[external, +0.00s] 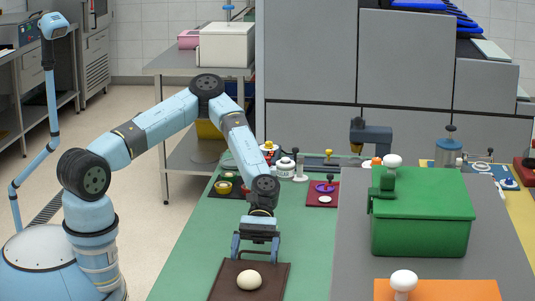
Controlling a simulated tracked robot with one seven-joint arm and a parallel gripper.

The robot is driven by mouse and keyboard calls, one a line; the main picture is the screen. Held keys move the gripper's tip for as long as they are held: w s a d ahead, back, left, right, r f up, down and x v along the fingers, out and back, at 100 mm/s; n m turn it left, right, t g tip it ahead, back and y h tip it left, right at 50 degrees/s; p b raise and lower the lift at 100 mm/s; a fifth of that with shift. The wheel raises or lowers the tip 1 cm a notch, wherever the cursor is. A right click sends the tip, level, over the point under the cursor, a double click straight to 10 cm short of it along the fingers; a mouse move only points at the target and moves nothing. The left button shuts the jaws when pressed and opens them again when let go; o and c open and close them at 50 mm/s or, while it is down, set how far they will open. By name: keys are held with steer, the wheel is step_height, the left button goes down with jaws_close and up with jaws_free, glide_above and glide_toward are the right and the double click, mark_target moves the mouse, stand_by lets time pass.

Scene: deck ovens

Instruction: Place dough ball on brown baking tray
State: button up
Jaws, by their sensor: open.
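A pale, round dough ball (249,280) sits on the dark brown baking tray (276,277) at the bottom centre of the external view. The tray lies on the green surface and is partly cut off by the lower edge of the picture. My gripper (256,250) points down at the tray's far edge, with its two fingers spread wide apart. Nothing shows between the fingers. The dough ball appears just in front of and below them, apart from both. The exact height of the fingertips above the tray is hard to tell.
Right of the green surface, a grey top holds a green box (421,225) with a white knob-like piece on it, and an orange slab (445,290) with another. Small jars and a red mat (322,199) stand farther back. Green surface right of the tray is clear.

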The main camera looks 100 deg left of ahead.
steer(key=v, duration=0.5)
steer(key=s+f+m+y, duration=0.1)
steer(key=s+m+g+y, duration=0.1)
steer(key=s+m+y, duration=0.1)
steer(key=s+f+m+g+y, duration=0.1)
steer(key=s, duration=0.1)
steer(key=shift+s+d+f, duration=0.2)
steer(key=shift+d+f, duration=0.15)
steer(key=shift+f, duration=0.05)
steer(key=shift+s+a+m+y, duration=0.3)
steer(key=shift+s+m+y, duration=0.35)
steer(key=shift+y, duration=0.25)
steer(key=s+a+r+m+y, duration=0.1)
steer(key=r+m+y, duration=0.1)
steer(key=s+a+r+m+y, duration=0.2)
steer(key=shift+s+a+r, duration=0.2)
steer(key=s+a+r+m+t+y, duration=0.1)
steer(key=s+a+r+m+t, duration=0.2)
steer(key=s+r, duration=0.7)
steer(key=s+a+r+m+t+y, duration=0.2)
steer(key=s+r, duration=0.8)
steer(key=r, duration=0.6)
steer(key=shift+s+a+m+t+y, duration=0.25)
steer(key=shift+a+m+t, duration=0.4)
steer(key=shift+m+t, duration=0.95)
steer(key=shift+m+g, duration=0.25)
steer(key=shift+g, duration=0.05)
